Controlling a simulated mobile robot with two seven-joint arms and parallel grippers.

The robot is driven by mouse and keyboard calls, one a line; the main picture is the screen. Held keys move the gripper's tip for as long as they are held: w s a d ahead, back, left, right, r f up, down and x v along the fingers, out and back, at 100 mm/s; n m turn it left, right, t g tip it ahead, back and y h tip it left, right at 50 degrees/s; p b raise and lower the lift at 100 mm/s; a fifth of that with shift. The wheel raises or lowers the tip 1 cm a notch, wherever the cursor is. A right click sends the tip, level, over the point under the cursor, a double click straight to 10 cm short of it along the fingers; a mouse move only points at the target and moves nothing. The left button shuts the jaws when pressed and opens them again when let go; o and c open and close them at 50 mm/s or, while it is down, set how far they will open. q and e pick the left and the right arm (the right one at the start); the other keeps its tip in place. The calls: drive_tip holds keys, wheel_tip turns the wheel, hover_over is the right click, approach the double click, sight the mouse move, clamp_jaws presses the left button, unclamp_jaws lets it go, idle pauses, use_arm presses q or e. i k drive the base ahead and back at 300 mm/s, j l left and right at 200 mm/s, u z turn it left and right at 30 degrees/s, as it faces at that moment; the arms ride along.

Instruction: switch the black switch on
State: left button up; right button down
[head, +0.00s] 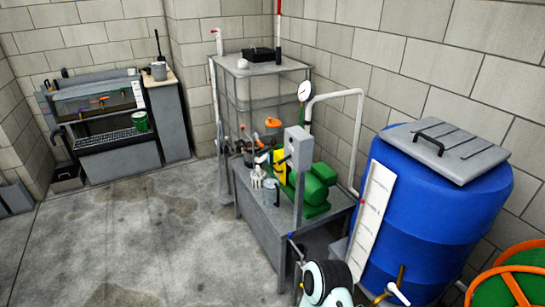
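A grey switch box (298,148) stands on a grey post at the front of the metal bench (262,220). A small dark detail shows on the left side of the box; it is too small to tell whether this is the black switch or which way it is set. Behind the box is a green pump (315,190) with a yellow part (280,165) beside it. Neither of my grippers can be made out. A rounded pale and black part at the bottom edge looks like one of my arm links.
A blue barrel (430,225) with a grey lid (445,150) and a white gauge strip stands right of the bench. A caged tank (250,90) is behind it. An orange and green reel (510,280) is at the bottom right. The concrete floor (130,240) to the left is clear.

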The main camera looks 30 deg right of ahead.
sight(285, 158)
drive_tip(key=i+l, duration=0.75)
drive_tip(key=i+u, duration=0.05)
drive_tip(key=i, duration=0.05)
